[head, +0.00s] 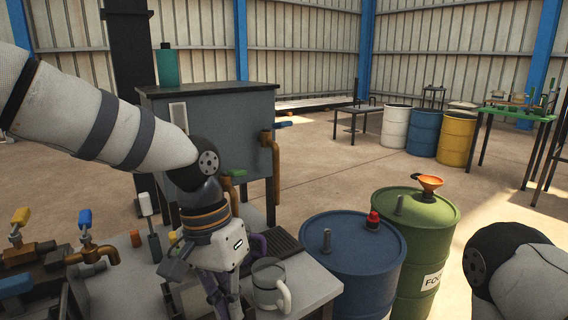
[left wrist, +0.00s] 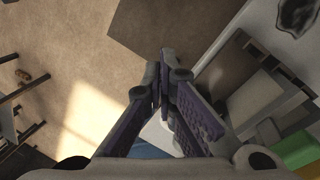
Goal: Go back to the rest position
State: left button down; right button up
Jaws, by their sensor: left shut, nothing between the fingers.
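My left gripper (head: 228,300) points down over the light table (head: 318,292) at the bottom centre of the head view. Its fingers (left wrist: 165,80) are together in the left wrist view, with nothing between them. A grey mug (head: 268,284) stands on the table just right of the gripper in the head view; I cannot tell whether they touch. My right arm shows only as a rounded white and black link at the lower right, and its gripper is outside the frame.
A dark grey cabinet (head: 222,140) stands behind the table. Brass taps (head: 92,252) are at the lower left. Open floor (head: 325,165) lies beyond.

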pick_arm(q)
jog(key=s+a+f+n+g+h, duration=0.1)
jog(key=s+f+n, duration=0.1)
jog(key=s+f, duration=0.7)
jog(key=s+a+f+n, duration=0.15)
jog(key=s+f, duration=0.35)
jog(key=f, duration=0.8)
jog(key=s+a+f+n+y, duration=0.1)
jog(key=s+a+f, duration=0.1)
jog(key=s+a, duration=0.4)
jog(key=s+a+f+n+t+y, duration=0.1)
jog(key=s+a+f+y, duration=0.1)
jog(key=s+a, duration=0.4)
jog(key=s+f, duration=0.1)
jog(key=s, duration=0.2)
jog(key=shift+s+f, duration=0.15)
jog(key=shift+f, duration=0.15)
